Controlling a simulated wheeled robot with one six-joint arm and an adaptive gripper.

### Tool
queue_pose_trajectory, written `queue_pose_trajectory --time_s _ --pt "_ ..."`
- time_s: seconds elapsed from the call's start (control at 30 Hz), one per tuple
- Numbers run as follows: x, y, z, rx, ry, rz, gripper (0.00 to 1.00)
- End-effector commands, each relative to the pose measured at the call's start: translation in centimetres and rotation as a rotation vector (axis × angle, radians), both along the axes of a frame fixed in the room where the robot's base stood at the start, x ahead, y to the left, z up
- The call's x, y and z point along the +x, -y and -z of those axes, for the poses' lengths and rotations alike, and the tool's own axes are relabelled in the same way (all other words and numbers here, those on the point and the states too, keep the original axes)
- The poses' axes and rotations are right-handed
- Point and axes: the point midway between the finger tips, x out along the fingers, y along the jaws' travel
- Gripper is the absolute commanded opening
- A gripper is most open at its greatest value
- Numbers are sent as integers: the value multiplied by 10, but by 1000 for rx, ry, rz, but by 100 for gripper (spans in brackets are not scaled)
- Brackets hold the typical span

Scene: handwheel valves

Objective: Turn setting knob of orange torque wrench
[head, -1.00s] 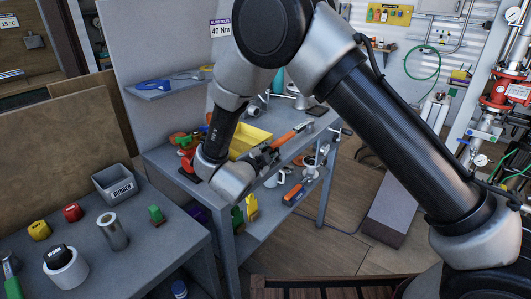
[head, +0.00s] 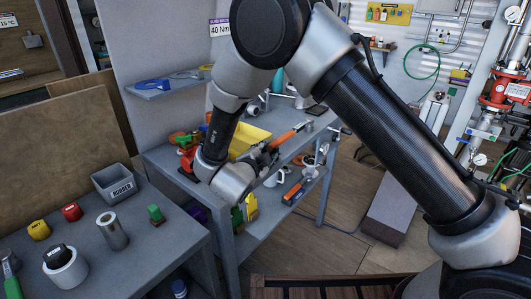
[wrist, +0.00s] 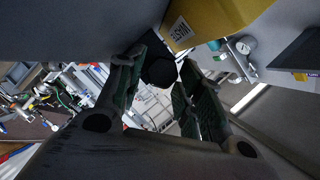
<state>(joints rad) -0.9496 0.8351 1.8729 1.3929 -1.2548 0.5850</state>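The orange torque wrench (head: 286,138) lies on the upper shelf of the grey bench, in front of the yellow bin. Its handle slants up to the right toward a grey head. My gripper (head: 262,156) is at its lower left end. In the wrist view my gripper (wrist: 162,80) has its two green-padded fingers on either side of a dark round end, the setting knob (wrist: 160,72). The fingers appear to touch both sides of it. The rest of the wrench is hidden there. In the head view the knob is hidden by my gripper.
The yellow bin (head: 247,141) is close beside my gripper; it also shows in the wrist view (wrist: 225,18). Red and green items (head: 187,155) sit left of my wrist. A grey rubber box (head: 114,181) and a metal cylinder (head: 112,232) stand on the near table.

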Motion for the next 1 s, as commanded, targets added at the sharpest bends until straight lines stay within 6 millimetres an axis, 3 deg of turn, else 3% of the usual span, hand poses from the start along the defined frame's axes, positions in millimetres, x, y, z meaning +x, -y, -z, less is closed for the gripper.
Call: queue_pose_trajectory --time_s 0.17,0.4,0.6,1.0 --pt "-21 -9 -5 1 0 -4 37" --pt "-71 -26 -16 0 0 -6 37" --pt "-101 -35 -23 1 0 -4 37" --pt "-110 -37 -25 0 0 0 37"
